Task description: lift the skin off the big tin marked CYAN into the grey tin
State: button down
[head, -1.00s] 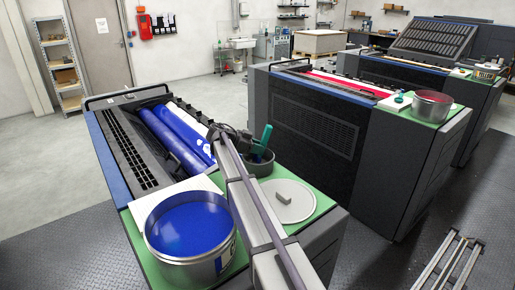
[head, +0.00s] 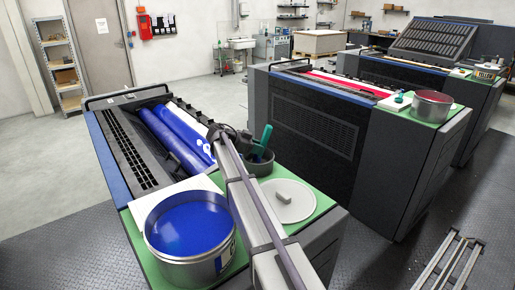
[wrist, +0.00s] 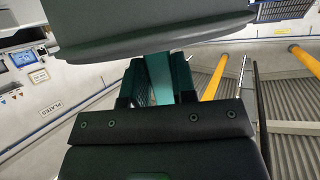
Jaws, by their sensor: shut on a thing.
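The big tin (head: 182,268) stands open at the lower left in the head view, full of blue ink (head: 190,222). Its label (head: 226,254) is only partly seen and unreadable; I cannot make out a separate skin on the ink. The dark grey tin (head: 262,171) stands behind it, right of my arm, partly hidden by the arm. A teal handle (head: 266,139) rises slanted above this tin. My gripper (wrist: 165,80) is shut on a teal handle in the wrist view. In the head view my gripper is beside the grey tin, mostly hidden; the tool's lower end is hidden.
A round pale lid (head: 288,207) with a grey block-like knob lies on the green top (head: 323,203). A white sheet (head: 152,205) lies beside the big tin. Blue rollers (head: 175,140) run behind. A second press with a red-ink tin (head: 432,108) stands to the right.

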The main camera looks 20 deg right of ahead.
dwell(0.4)
notch_tip(320, 180, up, 11)
jog(key=p, duration=1.1)
jog(key=shift+r+p, duration=0.2)
jog(key=shift+p, duration=0.1)
